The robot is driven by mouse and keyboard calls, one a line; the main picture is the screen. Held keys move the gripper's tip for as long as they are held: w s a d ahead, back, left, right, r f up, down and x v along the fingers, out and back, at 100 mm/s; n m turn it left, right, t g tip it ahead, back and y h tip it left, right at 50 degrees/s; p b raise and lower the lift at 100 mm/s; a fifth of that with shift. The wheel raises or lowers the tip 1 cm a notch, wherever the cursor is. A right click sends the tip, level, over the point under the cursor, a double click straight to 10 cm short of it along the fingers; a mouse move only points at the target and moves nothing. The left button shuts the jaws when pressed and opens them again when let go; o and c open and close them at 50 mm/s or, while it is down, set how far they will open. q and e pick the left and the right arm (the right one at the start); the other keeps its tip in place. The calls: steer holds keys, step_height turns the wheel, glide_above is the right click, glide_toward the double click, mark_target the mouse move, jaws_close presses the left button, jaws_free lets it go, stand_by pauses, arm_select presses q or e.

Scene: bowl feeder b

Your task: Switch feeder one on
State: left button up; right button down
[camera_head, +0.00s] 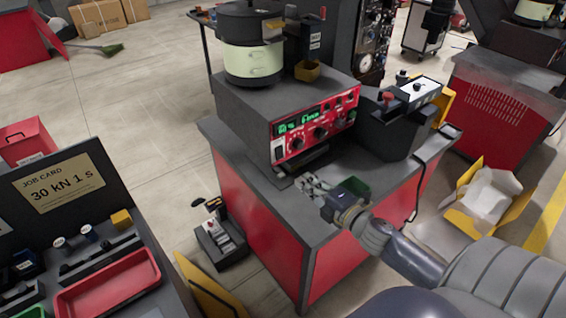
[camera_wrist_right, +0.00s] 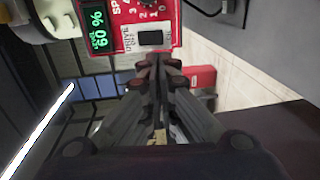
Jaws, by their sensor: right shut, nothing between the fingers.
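The bowl feeder (camera_head: 251,62) stands on a grey control box (camera_head: 248,97) with a red front panel (camera_head: 302,141), on a red-sided bench. The panel has a lit green display, knobs and a black rocker switch (camera_head: 279,154) at its lower left corner. My left gripper is out of view.
A dark unit (camera_head: 392,130) with a red knob and white top plate stands right of the control box. A small green tray (camera_head: 354,186) lies near my right wrist. A job card board (camera_head: 60,190) and red tray (camera_head: 108,287) are at lower left.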

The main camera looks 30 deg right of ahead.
mark_target(280, 153)
steer(key=w+p, duration=0.1)
steer(key=w, duration=0.2)
steer(key=w+f, duration=0.1)
steer(key=w, duration=0.3)
steer(key=w+a+p, duration=0.1)
steer(key=w, duration=0.3)
steer(key=shift+f+p, duration=0.15)
steer(key=shift+p, duration=0.15)
